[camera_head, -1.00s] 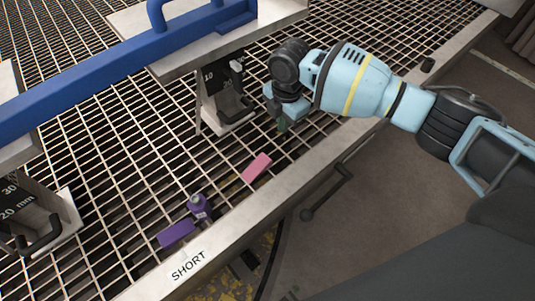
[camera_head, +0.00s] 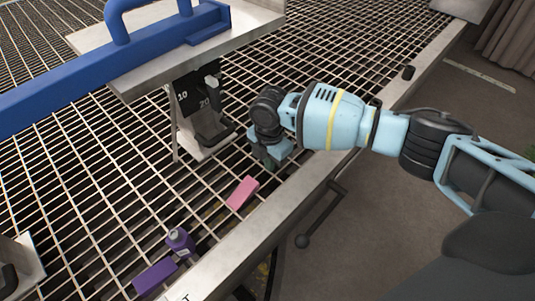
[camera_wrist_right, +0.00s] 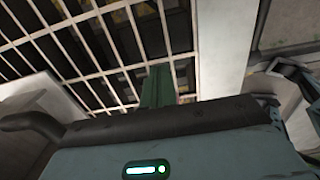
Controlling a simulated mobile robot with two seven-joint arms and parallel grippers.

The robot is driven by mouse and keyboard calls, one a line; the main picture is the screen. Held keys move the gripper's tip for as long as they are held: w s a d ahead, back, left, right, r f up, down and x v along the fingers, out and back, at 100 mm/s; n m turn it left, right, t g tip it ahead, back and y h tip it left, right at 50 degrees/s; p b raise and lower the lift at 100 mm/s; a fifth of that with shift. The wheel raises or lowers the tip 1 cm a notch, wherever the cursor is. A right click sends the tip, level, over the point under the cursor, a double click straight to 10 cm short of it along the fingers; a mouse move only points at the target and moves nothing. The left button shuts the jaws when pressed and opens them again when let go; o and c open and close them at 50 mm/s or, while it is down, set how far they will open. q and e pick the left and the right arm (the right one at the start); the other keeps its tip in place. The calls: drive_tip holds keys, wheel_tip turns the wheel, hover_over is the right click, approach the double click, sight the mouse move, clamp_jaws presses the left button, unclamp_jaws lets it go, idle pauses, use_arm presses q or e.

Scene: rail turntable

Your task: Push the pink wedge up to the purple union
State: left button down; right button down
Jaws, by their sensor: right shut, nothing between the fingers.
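The pink wedge (camera_head: 242,192) lies on the metal grating near the front steel edge in the head view. The purple union (camera_head: 180,241), with a round grey top, stands lower left of it, with a clear gap between them. My right gripper (camera_head: 269,163) is low over the grating, just beyond the wedge on the side away from the union. It appears apart from the wedge. Its fingers (camera_wrist_right: 157,86) are shut and empty in the wrist view, pointing at the grating; the wedge does not show there. My left gripper is not in view.
A purple block (camera_head: 154,276) lies beside the union. A steel bracket with a black hook (camera_head: 208,125) stands behind the wedge, under a blue-handled plate (camera_head: 110,55). The steel edge (camera_head: 290,212) runs along the front. The grating between wedge and union is clear.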

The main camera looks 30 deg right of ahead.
sight(263, 178)
wheel_tip(263, 178, down, 2)
drive_tip(key=shift+f+b, duration=0.1)
drive_tip(key=shift+b, duration=0.25)
drive_tip(key=shift+s+a, duration=0.2)
drive_tip(key=shift+a, duration=0.4)
drive_tip(key=shift+s+a, duration=0.2)
drive_tip(key=shift+a, duration=0.35)
drive_tip(key=shift+s+a+r+b, duration=0.15)
drive_tip(key=shift+a+b, duration=0.05)
drive_tip(key=shift+a, duration=0.2)
drive_tip(key=shift+s+a+r+b, duration=0.1)
drive_tip(key=shift+s+a+b, duration=0.1)
drive_tip(key=shift+a, duration=0.15)
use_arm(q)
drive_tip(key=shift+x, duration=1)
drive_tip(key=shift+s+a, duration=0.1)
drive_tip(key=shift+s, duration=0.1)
